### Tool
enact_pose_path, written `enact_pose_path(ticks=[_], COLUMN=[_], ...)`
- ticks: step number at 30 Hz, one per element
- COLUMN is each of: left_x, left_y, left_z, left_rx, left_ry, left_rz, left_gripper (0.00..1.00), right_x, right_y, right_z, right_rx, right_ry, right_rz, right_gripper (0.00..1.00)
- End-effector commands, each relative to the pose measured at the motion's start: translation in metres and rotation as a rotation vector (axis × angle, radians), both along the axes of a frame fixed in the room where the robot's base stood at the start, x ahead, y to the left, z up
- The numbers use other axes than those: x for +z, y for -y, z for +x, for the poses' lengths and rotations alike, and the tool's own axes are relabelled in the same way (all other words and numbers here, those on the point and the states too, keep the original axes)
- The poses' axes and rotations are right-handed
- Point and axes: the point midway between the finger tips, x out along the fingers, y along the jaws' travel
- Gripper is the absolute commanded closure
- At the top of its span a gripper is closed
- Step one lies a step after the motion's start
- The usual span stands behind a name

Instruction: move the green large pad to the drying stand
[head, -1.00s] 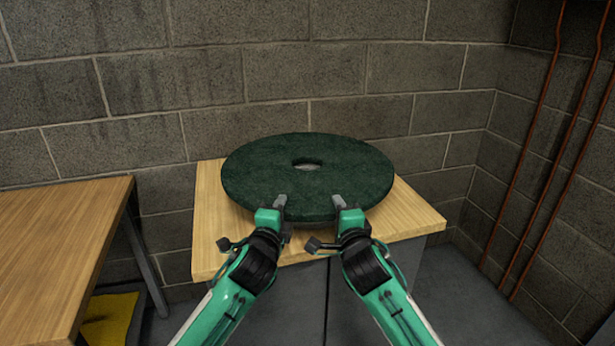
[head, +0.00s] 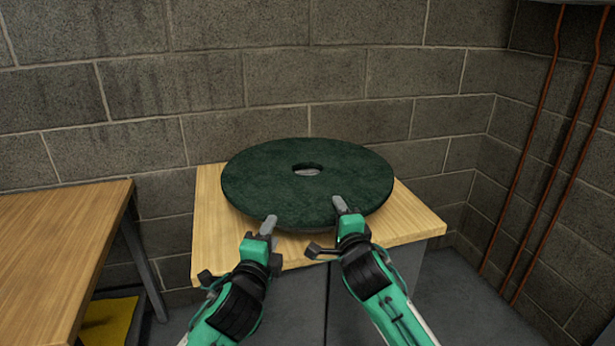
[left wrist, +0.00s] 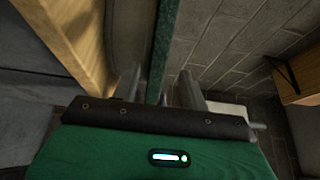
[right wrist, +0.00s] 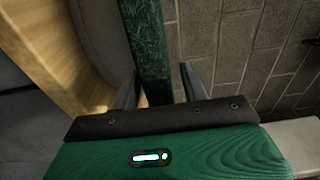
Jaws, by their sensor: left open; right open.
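The green large pad (head: 300,190) is a thick dark green disc with a centre hole. It lies flat above a wood-topped cabinet, over a grey round thing (left wrist: 135,45) that it mostly hides. My left gripper (head: 268,226) is open at the pad's front left edge, and the pad's edge (left wrist: 167,40) lines up between its fingers. My right gripper (head: 340,205) is open at the front right edge, with its fingers above and below the rim (right wrist: 150,50). I cannot tell whether the fingers touch the pad. I cannot tell which thing is the drying stand.
The cabinet's wood top (head: 415,215) has bare corners around the pad. A wooden table (head: 55,260) stands at the left, with a yellow thing (head: 108,322) low beside it. A block wall (head: 200,90) is close behind, and red pipes (head: 545,160) run down at the right.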

Motion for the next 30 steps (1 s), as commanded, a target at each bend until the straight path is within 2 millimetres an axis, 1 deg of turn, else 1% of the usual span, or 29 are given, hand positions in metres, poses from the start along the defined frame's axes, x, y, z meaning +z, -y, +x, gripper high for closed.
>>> enact_pose_path(ticks=[1,6,11,14,17,27,30], left_x=[-0.001,0.000,0.000,0.000,0.000,0.000,0.000], left_y=[-0.002,-0.006,-0.007,-0.007,-0.007,-0.007,-0.007], left_z=[-0.010,-0.031,-0.039,-0.040,-0.040,-0.039,-0.039], left_rx=[-0.001,0.000,0.000,0.000,-0.001,-0.001,-0.001], left_ry=[-0.001,-0.001,0.000,0.000,0.000,0.000,0.000], left_rz=[-0.001,0.001,0.000,0.000,0.000,0.000,0.000], left_gripper=[0.56,0.56,0.56,0.56,0.56,0.56,0.56], right_x=[0.000,0.000,0.000,-0.001,-0.001,-0.001,0.000], right_y=[0.000,0.000,0.000,0.001,0.003,0.016,0.019], right_z=[0.000,0.000,-0.002,-0.009,-0.021,-0.080,-0.094], right_rx=[0.000,0.000,0.000,0.001,0.001,0.001,0.000], right_ry=[0.000,0.000,0.000,-0.001,-0.001,-0.002,-0.001], right_rz=[0.000,0.000,0.000,0.001,0.003,0.005,0.004], right_gripper=[0.56,0.56,0.56,0.56,0.56,0.56,0.56])
